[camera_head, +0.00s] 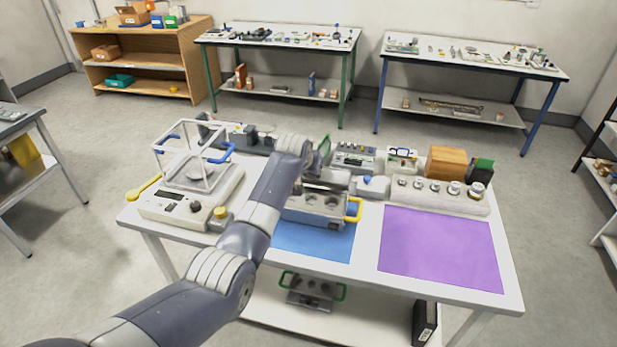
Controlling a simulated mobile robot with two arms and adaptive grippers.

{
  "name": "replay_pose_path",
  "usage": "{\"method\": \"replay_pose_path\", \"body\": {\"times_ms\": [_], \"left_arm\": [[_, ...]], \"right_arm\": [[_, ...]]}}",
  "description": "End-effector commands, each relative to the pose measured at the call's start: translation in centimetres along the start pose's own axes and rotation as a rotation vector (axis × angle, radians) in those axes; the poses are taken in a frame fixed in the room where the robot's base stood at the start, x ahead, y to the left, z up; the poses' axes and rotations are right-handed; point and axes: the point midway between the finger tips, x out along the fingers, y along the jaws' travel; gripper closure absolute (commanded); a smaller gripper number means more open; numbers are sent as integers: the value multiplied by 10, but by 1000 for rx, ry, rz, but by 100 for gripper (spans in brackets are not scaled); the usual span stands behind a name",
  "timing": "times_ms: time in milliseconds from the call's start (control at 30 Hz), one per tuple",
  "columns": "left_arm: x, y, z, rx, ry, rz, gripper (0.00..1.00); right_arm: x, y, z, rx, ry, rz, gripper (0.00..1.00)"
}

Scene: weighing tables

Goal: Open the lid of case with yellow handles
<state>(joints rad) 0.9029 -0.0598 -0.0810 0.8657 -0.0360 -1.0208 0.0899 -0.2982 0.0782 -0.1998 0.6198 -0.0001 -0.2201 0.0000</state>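The case with yellow handles (318,218) is a grey-blue box on the blue mat (318,243), near the front middle of the table. Its right yellow handle (354,209) shows. Its left side is hidden behind my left arm. My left arm comes in from the lower left and reaches over the case. My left gripper (326,174) is above the rear top of the case. Its fingers are too small and partly hidden, so I cannot tell their opening or whether they touch the lid. How far the lid is raised is unclear. My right gripper is out of view.
A balance (168,209) with a clear, blue-handled enclosure stands at left. A weight rack (440,197), wooden box (446,162) and instruments crowd the back. The purple mat (440,248) at right is empty. A green-handled case (311,298) sits below.

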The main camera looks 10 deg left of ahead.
Motion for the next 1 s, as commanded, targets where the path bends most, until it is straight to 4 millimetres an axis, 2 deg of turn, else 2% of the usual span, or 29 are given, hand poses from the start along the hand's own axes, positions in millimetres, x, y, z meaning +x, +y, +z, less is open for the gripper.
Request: {"method": "replay_pose_path", "body": {"times_ms": [33,267,1000], "left_arm": [[0,1,-6,0,-18,1,100],[4,1,-11,-1,-114,2,100],[4,1,-13,-1,-106,1,100]], "right_arm": [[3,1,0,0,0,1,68],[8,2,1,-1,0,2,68],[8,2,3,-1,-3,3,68]]}}
